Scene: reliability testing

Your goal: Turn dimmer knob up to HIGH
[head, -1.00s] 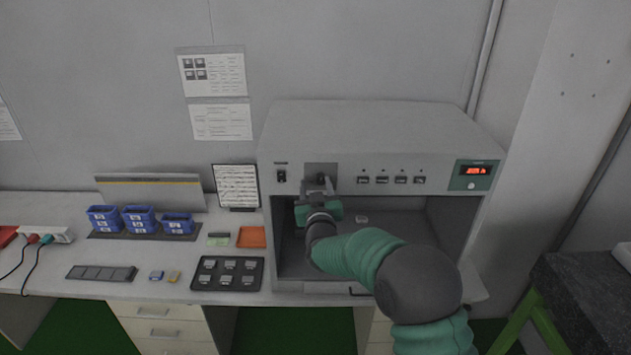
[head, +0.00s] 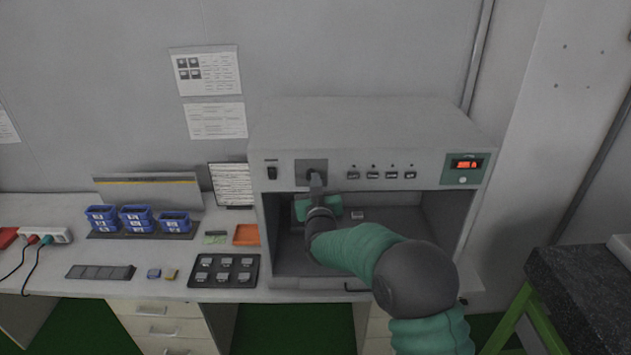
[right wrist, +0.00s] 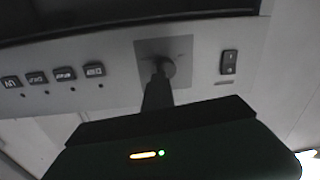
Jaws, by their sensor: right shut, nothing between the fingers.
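The dimmer knob (right wrist: 169,67) is a dark round knob on a grey square plate (right wrist: 147,48), upside down in the right wrist view. In the head view the plate (head: 306,165) is at the upper left of the grey test cabinet's front, and the knob is mostly hidden by my gripper. My right gripper (head: 315,181) is shut, with nothing held, its fingertips at the front of the knob. In the right wrist view the shut fingers (right wrist: 158,84) overlap the knob's edge; I cannot tell whether they touch it. My left gripper is not in view.
A rocker switch (head: 271,173) is left of the plate and several buttons (head: 372,175) are to its right. A red-lit display (head: 467,164) is at the panel's far right. The cabinet's open bay lies below. Blue bins (head: 137,218) and a black tray (head: 223,271) stand left.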

